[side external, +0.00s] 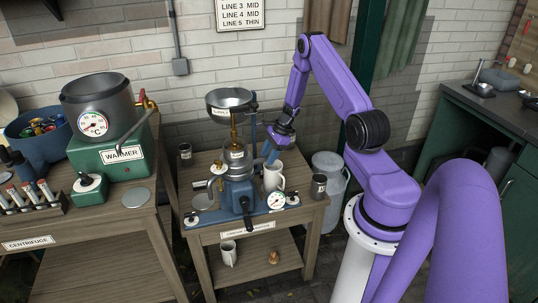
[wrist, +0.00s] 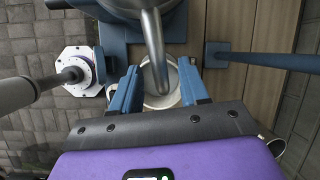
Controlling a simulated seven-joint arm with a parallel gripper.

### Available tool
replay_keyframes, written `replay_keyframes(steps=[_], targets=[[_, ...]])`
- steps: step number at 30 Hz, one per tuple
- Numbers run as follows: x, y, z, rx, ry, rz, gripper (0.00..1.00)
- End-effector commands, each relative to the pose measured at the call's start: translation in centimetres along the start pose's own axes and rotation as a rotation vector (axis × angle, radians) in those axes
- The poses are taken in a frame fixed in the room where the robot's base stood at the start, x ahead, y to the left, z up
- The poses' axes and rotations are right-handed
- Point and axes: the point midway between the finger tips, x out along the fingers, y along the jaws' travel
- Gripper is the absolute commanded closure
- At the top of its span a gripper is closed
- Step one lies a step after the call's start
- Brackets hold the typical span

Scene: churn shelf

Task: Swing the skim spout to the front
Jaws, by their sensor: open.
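The separator (side external: 236,188) stands on a wooden table, with a steel supply bowl (side external: 230,98) above it. A grey metal spout (wrist: 154,48) reaches out from the machine in the wrist view, its end bent down. I take it for the skim spout; no label on it is readable. My gripper (wrist: 157,90) is open, with one blue finger on each side of the spout's end. Contact cannot be told. In the side view my gripper (side external: 270,155) is low beside the machine, hiding the spout's end. A white mug (side external: 273,184) stands below; its rim (wrist: 163,103) shows under the spout.
A dial gauge (side external: 277,201) sits at the machine's front base. A dark cup (side external: 319,192) stands at the table's right end. A thin upright post (side external: 253,133) rises behind the machine. A milk can (side external: 329,170) stands behind the table. The warmer (side external: 108,150) is on the left bench.

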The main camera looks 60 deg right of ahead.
Motion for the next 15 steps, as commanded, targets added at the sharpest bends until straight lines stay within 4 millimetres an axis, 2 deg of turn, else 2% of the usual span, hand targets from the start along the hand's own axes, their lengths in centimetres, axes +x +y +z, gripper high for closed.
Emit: replay_keyframes(steps=[1, 2, 3, 5, 6, 15], targets=[[-0.01, 0.0, 0.01, 0.0, 0.0, 0.0, 0.55], [-0.02, 0.0, 0.01, 0.0, 0.0, 0.0, 0.62], [-0.02, 0.0, 0.01, 0.0, 0.0, 0.0, 0.75], [-0.02, 0.0, 0.01, 0.0, 0.0, 0.0, 0.94], [-0.03, 0.0, 0.01, 0.0, 0.0, 0.0, 1.0], [-0.05, 0.13, 0.05, 0.008, 0.0, -0.003, 1.0]])
